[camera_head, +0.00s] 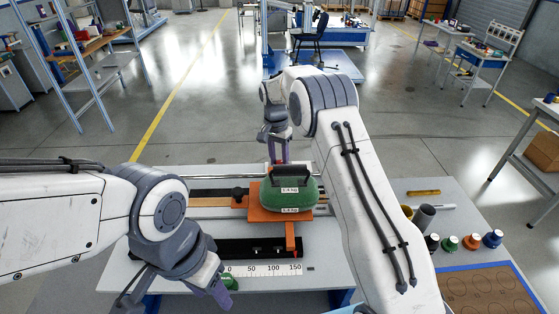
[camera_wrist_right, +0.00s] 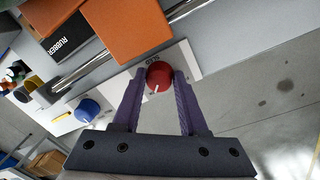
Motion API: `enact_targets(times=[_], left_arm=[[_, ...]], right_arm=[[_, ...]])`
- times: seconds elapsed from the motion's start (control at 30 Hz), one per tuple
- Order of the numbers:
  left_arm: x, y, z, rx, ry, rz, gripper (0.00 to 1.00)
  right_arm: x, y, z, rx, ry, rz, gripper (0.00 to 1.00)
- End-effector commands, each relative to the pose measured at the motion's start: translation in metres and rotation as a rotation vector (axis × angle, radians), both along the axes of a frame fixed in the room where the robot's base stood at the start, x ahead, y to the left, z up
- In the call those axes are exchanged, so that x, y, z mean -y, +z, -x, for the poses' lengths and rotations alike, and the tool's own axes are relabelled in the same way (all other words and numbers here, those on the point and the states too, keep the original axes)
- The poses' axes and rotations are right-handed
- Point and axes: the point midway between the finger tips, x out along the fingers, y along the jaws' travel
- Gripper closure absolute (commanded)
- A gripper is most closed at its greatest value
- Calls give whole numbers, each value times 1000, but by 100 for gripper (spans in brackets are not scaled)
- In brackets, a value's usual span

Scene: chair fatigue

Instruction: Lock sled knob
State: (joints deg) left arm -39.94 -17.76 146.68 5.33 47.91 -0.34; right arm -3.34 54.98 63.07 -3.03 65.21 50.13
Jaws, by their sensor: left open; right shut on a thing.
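The red sled knob (camera_wrist_right: 158,75) shows in the right wrist view, on a light plate with lettering beside a metal rail. My right gripper (camera_wrist_right: 159,88) has its purple fingers on either side of the knob, shut on it. In the head view the right gripper (camera_head: 278,150) reaches behind the green weight, and the knob is hidden there. The orange sled (camera_head: 265,214) carries the green weight (camera_head: 290,194), which has a black handle and is marked 1.4 kg. My left gripper (camera_head: 222,292) is open at the front of the table, near a small green object (camera_head: 230,282).
A white scale strip (camera_head: 262,270) lies at the table front. Several coloured knob-like pieces (camera_head: 472,242), a grey cylinder (camera_head: 424,216) and a brown mat (camera_head: 490,291) with circles are at the right. A metal rail (camera_head: 225,177) runs along the back.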

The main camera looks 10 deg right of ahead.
Motion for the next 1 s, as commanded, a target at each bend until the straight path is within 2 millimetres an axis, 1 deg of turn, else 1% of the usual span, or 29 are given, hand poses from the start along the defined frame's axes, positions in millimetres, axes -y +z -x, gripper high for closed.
enact_targets(times=[0.03, 0.47, 0.5, 0.53, 0.57, 0.87, 1.0], left_arm=[[0, 0, 0, 0, 0, 0, 50], [0, 0, 0, 0, 0, 0, 50], [0, 0, 0, 0, 0, 0, 50], [0, 0, 0, 0, 0, 0, 50], [0, 0, 0, 0, 0, 0, 50], [0, 0, 0, 0, 0, 0, 50], [0, -7, 0, 0, 1, 0, 50]], right_arm=[[1, 3, -2, 7, -7, 0, 100], [1, 3, -2, 8, -14, 1, 100], [1, 3, -2, 8, -14, 1, 43], [1, 3, -2, 8, -14, 1, 31], [1, 2, -2, 6, -14, 1, 28], [0, 2, -1, 3, -12, 0, 28], [-1, 11, -2, 6, -12, 0, 28]])
